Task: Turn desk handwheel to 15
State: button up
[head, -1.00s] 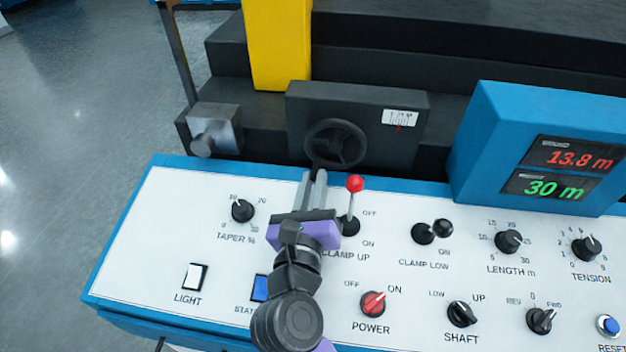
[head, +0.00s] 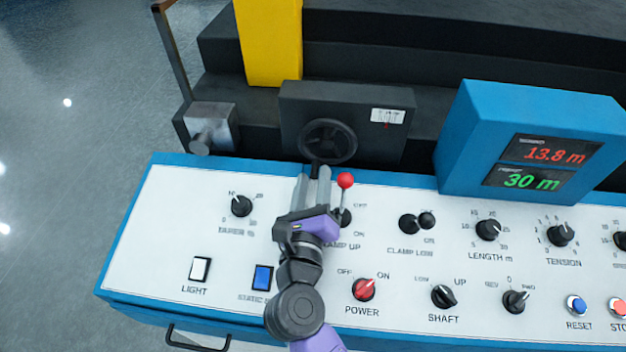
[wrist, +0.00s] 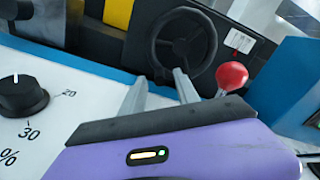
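The black desk handwheel (head: 328,141) stands on the face of a dark box (head: 290,110) at the back of the white desk panel. It also shows in the wrist view (wrist: 184,43), with its rim and spokes visible. My gripper (head: 317,170) is just in front of and below the wheel, pointing at it. In the wrist view its two grey fingers (wrist: 160,88) are apart, with nothing seen between them. The fingertips are close to the wheel's lower rim; I cannot tell whether they touch it. A small white scale label (head: 387,116) with a red mark sits right of the wheel; its numbers are unreadable.
A red-knobbed lever (head: 345,181) stands close to the right of my fingers, also in the wrist view (wrist: 231,76). A blue display box (head: 460,140) reads 13.8 m and 30 m. Several knobs and switches cover the white panel (head: 190,225). A yellow post (head: 270,40) rises behind.

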jog(key=shift+s, duration=0.1)
jog(key=s+b, duration=0.1)
jog(key=s, duration=0.6)
jog(key=shift+s+a, duration=0.1)
jog(key=shift+s, duration=0.2)
jog(key=shift+a, duration=0.1)
